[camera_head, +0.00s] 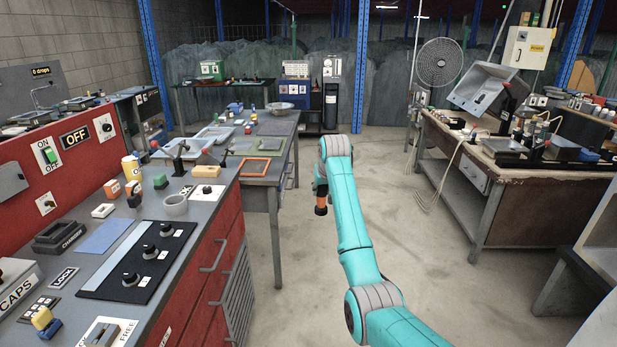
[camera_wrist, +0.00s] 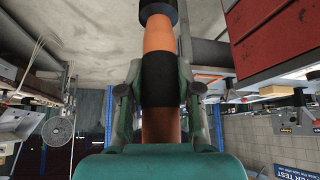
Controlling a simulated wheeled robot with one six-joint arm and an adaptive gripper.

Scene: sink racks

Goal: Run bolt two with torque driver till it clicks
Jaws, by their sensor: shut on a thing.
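My gripper (camera_wrist: 160,88) is shut on a cylindrical tool with orange and black bands, which appears to be the torque driver (camera_wrist: 158,36). The fingers lie on both sides of its black middle band in the wrist view. The tool's black end points to the top of that view. In the head view the driver (camera_head: 321,199) hangs below the end of my teal arm, over open floor right of the benches. My gripper is mostly hidden there. I cannot pick out bolt two in either view.
A red-fronted bench (camera_head: 205,262) at left carries a black panel with several knobs (camera_head: 138,262). A grey table (camera_head: 270,128) with trays and an orange frame (camera_head: 252,168) stands beyond it. A cluttered bench (camera_head: 500,190) and a fan (camera_head: 439,63) are at right. The middle floor is clear.

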